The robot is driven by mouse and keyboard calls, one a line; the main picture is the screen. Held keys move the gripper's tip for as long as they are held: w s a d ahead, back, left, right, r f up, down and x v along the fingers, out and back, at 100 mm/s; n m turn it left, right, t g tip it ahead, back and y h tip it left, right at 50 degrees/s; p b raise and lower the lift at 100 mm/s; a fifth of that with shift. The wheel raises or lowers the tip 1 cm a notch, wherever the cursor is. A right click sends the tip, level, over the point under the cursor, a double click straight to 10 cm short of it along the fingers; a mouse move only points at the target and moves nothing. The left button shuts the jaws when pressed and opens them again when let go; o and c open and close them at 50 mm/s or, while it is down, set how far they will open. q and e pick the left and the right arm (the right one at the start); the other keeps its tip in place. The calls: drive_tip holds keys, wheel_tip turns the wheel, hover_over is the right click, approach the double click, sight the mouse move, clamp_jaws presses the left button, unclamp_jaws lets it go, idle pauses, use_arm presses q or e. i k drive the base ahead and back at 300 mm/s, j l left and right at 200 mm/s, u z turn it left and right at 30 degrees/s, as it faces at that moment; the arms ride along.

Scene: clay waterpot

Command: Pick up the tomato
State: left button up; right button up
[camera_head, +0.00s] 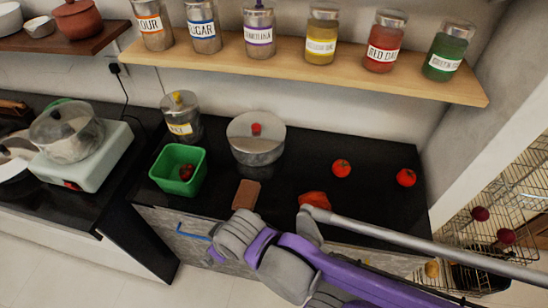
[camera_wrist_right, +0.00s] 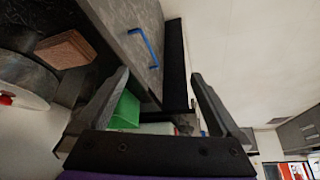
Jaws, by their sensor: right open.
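Two red tomatoes lie on the black counter in the head view, one right of the pot (camera_head: 341,168) and one near the counter's right end (camera_head: 406,178). My right gripper (camera_wrist_right: 158,75) is open in the right wrist view, with nothing between its fingers. In the head view my purple and grey right arm reaches in from the lower right across the counter's front edge; its fingers are not clear there. The tomatoes lie beyond the arm, apart from it. They do not show in the wrist view. My left gripper is not in view.
A green bin (camera_head: 168,184) holds dark red items. A lidded pot (camera_head: 256,150), a brown block (camera_head: 246,194) and an orange-red item (camera_head: 315,200) are on the counter. A shelf of jars (camera_head: 300,68) hangs above. A wire rack (camera_head: 520,215) stands right.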

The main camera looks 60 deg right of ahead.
sight(341, 168)
drive_tip(key=z, duration=2.6)
drive_tip(key=l+u, duration=0.25)
drive_tip(key=u, duration=0.2)
drive_tip(key=l+u, duration=0.25)
drive_tip(key=u, duration=0.2)
drive_tip(key=l+u, duration=0.2)
drive_tip(key=u, duration=0.3)
